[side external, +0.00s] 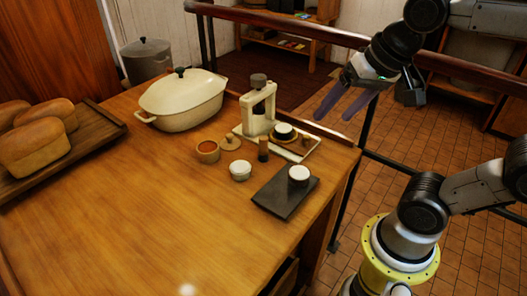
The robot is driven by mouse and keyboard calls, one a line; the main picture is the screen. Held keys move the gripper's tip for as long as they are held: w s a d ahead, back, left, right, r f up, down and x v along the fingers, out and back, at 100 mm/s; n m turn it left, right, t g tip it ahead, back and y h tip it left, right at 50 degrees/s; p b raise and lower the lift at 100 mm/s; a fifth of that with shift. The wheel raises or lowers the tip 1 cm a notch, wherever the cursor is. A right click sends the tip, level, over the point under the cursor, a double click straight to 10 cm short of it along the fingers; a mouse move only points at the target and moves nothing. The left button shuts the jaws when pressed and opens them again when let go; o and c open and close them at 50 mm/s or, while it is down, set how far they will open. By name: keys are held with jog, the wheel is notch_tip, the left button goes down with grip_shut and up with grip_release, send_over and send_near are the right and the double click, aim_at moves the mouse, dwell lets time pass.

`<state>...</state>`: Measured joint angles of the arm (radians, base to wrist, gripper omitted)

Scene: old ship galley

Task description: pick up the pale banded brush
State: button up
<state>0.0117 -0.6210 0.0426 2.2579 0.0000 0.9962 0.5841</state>
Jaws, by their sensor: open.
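My gripper (333,117) is open and empty, with its two dark purple fingers spread. It hangs at the upper right, seemingly above and beyond the table's far right edge. No thing shows clear bristles, so I cannot tell for certain which one is the pale banded brush. A round piece with a pale top and dark and tan bands (284,131) sits on a pale tray (312,151). A short pale cylinder (298,173) stands on a dark mat (284,203). My gripper touches none of these.
A cream stand with a dark knob (258,98) rises beside the tray. Nearby are a small dark upright piece (263,149), a white jar (240,170), a reddish-filled bowl (208,150) and a lidded cream pot (182,99). Bread (35,147) lies left. The table's front is clear.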

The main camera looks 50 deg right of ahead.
jog(key=w+d+r+m+g, duration=0.1)
jog(key=w+m+g, duration=0.1)
jog(key=w+m, duration=0.5)
jog(key=m+g, duration=0.2)
jog(key=g, duration=0.1)
send_over(264, 148)
jog(key=d, duration=0.1)
notch_tip(264, 148, down, 10)
jog(key=f, duration=0.8)
jog(key=shift+w+d+f, duration=0.2)
jog(key=shift+w+f, duration=0.1)
jog(key=shift+f, duration=0.05)
jog(key=shift+w+a+f, duration=0.1)
jog(key=shift+f, duration=1.5)
jog(key=shift+w+a+f, duration=0.1)
jog(key=shift+f, duration=1.45)
grip_shut()
